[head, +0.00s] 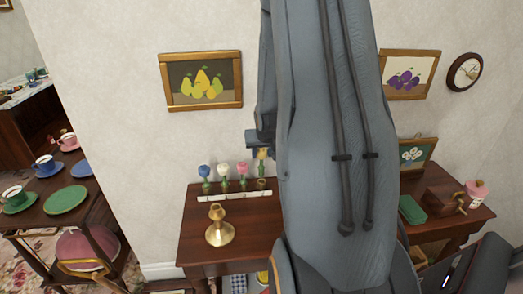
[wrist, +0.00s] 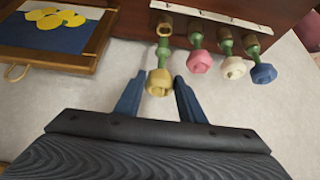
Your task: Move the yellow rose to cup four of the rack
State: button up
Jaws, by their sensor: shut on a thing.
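The yellow rose (head: 262,153) has a green stem and is between my gripper's fingers in the head view. In the wrist view the yellow rose (wrist: 159,84) sits between the two blue-grey fingertips of my gripper (wrist: 160,80), which is shut on it. The white rack (head: 222,197) stands on the wooden table with brass cups. The rose is upright over the right-end cup (head: 261,184), whose dark mouth shows below the stem. A blue rose (head: 204,171), a white rose (head: 223,170) and a pink rose (head: 242,168) stand in the other cups.
A brass candlestick (head: 219,229) stands in front of the rack. My arm hides the middle of the head view. A pear picture (head: 202,81) hangs on the wall behind. A green box (head: 411,210) lies on the table at right.

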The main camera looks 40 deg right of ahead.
jog(key=shift+f+b, duration=0.45)
jog(key=shift+f, duration=0.45)
jog(key=shift+f+b, duration=1.05)
jog(key=shift+f, duration=1.05)
dwell(1.2)
jog(key=o, duration=1)
jog(key=shift+c, duration=0.2)
send_near(262, 167)
jog(key=shift+b, duration=0.3)
